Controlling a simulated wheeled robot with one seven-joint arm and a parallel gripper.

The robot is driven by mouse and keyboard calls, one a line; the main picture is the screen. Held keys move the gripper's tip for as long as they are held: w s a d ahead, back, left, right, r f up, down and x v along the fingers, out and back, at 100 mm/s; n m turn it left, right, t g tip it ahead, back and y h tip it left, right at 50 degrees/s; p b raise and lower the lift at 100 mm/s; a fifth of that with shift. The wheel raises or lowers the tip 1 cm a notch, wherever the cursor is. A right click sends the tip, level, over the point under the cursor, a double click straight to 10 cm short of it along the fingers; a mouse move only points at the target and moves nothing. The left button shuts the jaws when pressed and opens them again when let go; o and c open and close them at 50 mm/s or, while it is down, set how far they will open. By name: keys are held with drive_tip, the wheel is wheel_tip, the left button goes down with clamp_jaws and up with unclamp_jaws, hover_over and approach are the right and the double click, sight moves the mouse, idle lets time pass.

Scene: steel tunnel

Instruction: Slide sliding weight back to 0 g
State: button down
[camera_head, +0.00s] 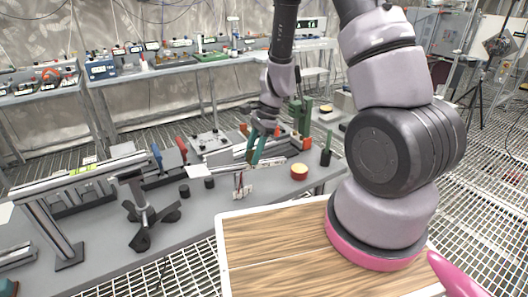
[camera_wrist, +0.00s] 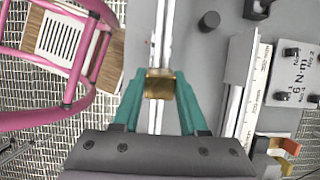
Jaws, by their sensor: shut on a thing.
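My gripper (camera_head: 256,150) reaches down over the grey bench with its teal fingers. In the wrist view my gripper (camera_wrist: 159,88) is shut on a brass block, which looks like the sliding weight (camera_wrist: 160,85). The block sits on a bright metal rail (camera_wrist: 163,30) that runs away from the gripper and also shows below the block. I cannot read any gram mark on this rail. In the head view the fingers and bench clutter hide the block.
A ruler-like scale strip (camera_wrist: 257,85) and a block marked N·m (camera_wrist: 300,72) stand right of the rail. A dark cylinder (camera_wrist: 209,21) is near.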

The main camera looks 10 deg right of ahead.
drive_tip(key=shift+a, duration=0.25)
drive_tip(key=shift+c, duration=2.2)
unclamp_jaws()
drive_tip(key=shift+r, duration=0.1)
drive_tip(key=v, duration=1)
drive_tip(key=shift+d+r, duration=0.15)
drive_tip(key=shift+r, duration=0.15)
drive_tip(key=shift+r, duration=0.1)
drive_tip(key=s+d+r+n+t, duration=0.2)
drive_tip(key=s+r+n+t, duration=0.1)
drive_tip(key=r, duration=0.6)
drive_tip(key=s+d+r+n+t+h, duration=0.1)
drive_tip(key=s+d+r+n+t, duration=0.1)
drive_tip(key=s+r, duration=0.4)
drive_tip(key=s+d+r+n+t+h, duration=0.1)
drive_tip(key=s+d+r+n+t, duration=0.2)
drive_tip(key=r, duration=0.9)
drive_tip(key=shift+s+d+n+t, duration=0.3)
drive_tip(key=shift+s+d+n, duration=0.3)
drive_tip(key=shift+s+n, duration=0.45)
